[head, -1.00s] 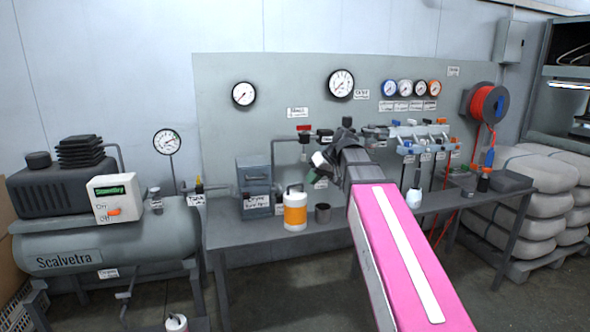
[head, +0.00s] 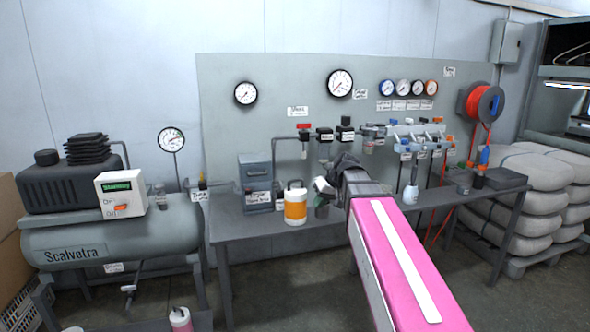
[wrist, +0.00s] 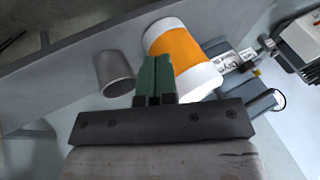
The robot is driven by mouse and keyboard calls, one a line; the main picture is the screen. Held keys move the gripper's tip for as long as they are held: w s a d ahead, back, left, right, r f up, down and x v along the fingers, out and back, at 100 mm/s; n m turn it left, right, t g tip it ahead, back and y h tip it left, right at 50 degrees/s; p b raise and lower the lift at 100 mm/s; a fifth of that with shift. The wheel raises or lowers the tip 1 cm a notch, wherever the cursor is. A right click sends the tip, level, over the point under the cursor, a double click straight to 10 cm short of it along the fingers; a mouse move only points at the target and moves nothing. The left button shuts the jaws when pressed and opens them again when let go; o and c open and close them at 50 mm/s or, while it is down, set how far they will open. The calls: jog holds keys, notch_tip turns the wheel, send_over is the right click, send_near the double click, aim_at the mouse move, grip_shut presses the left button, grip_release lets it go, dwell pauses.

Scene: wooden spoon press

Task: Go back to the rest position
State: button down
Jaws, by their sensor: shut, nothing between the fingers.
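My gripper (wrist: 154,76) is shut and empty, its green fingers together in the wrist view. In the head view my gripper (head: 321,200) is at the end of the pink arm, above the grey bench (head: 258,225) and just right of the orange-and-white container (head: 295,206). In the wrist view the container (wrist: 178,55) lies just beyond and to the right of the fingers. A grey metal cup (wrist: 115,72) stands to the left of the fingers there; in the head view my gripper mostly hides it.
A compressor (head: 110,235) with a switch box stands left of the bench. A grey metal box (head: 255,183) is behind the container. A row of valves (head: 415,135), a white bottle (head: 411,194) and a red hose reel (head: 486,104) are to the right. Stacked sacks (head: 530,190) stand at far right.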

jog(key=s+d+f+m+h, duration=0.1)
jog(key=s+d+f+h, duration=0.1)
jog(key=f, duration=0.7)
jog(key=s+d+f+m+g+h, duration=0.1)
jog(key=s+d+f, duration=0.4)
jog(key=s+f, duration=0.2)
jog(key=s+d+f+m+g+h, duration=0.1)
jog(key=s+f, duration=0.4)
jog(key=f, duration=0.6)
jog(key=shift+s+d+m+h, duration=0.2)
jog(key=shift+d+m+h, duration=0.3)
jog(key=shift+d+h, duration=0.5)
jog(key=shift+d+f, duration=0.1)
jog(key=shift+d, duration=0.05)
